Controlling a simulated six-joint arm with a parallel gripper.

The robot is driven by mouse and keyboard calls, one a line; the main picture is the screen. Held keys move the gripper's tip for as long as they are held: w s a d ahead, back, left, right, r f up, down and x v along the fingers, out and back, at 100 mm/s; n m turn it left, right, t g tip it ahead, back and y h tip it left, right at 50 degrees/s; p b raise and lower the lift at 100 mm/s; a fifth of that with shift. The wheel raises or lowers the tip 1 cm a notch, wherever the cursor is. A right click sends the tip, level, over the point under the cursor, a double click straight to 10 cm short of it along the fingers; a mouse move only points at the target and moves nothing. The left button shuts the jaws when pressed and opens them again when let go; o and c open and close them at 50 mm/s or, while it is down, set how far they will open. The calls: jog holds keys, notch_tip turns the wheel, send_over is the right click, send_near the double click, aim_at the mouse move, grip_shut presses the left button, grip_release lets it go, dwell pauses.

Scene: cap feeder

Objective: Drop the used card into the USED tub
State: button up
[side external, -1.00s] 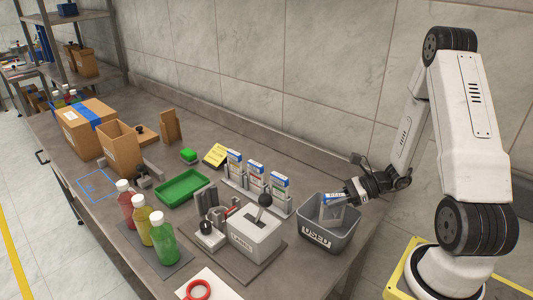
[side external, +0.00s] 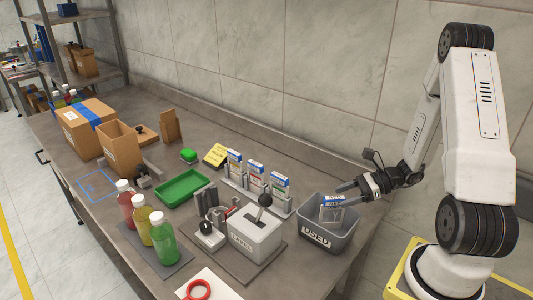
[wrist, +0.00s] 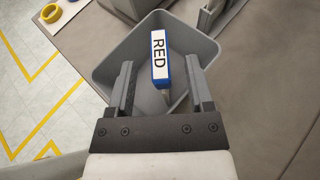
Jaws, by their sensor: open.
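The used card (side external: 332,203), with a blue-and-white top, stands in the grey USED tub (side external: 316,237), its top rising above the rim. In the wrist view the card (wrist: 160,58) reads RED, and the tub (wrist: 101,70) surrounds it. The card's base is partly hidden by the tub wall in the side view.
Three similar cards (side external: 256,177) stand in a rack left of the tub. A grey LABELS box (side external: 255,240) with a black-knobbed lever stands in front of the rack. Several bottles (side external: 162,238) and a green tray (side external: 182,186) are farther left. A wall runs behind the bench.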

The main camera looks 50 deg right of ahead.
notch_tip(320, 180, up, 8)
jog(key=s+d, duration=0.1)
jog(key=shift+f, duration=0.15)
dwell(0.5)
dwell(0.4)
